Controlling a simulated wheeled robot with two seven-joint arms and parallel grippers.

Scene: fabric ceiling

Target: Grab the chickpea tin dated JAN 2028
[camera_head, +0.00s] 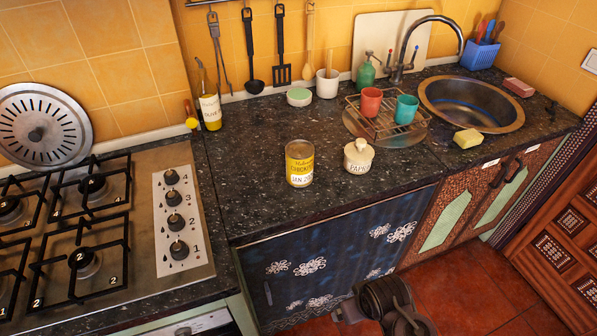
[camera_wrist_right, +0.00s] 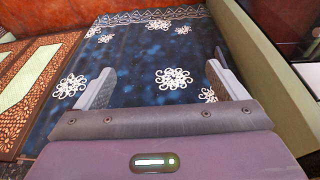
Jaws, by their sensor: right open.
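A yellow tin (camera_head: 299,163) with a silver lid stands upright on the dark speckled counter, near its front edge. Its label reads as chickpeas, with a white date band showing "JAN 20"; the last digits curve out of sight. It is the only such tin in view. My right gripper (camera_wrist_right: 162,82) is open and empty in the right wrist view, facing the dark blue patterned cabinet front. In the head view, part of my right arm shows low at the bottom, below the counter and apart from the tin. My left gripper is not in view.
A cream paprika jar (camera_head: 358,157) stands just right of the tin. Behind are a white cup (camera_head: 327,84), a small green-and-white pot (camera_head: 299,97) and a rack with red (camera_head: 371,101) and teal cups. An oil bottle (camera_head: 210,109) and gas hob (camera_head: 120,230) are left. Counter left of the tin is clear.

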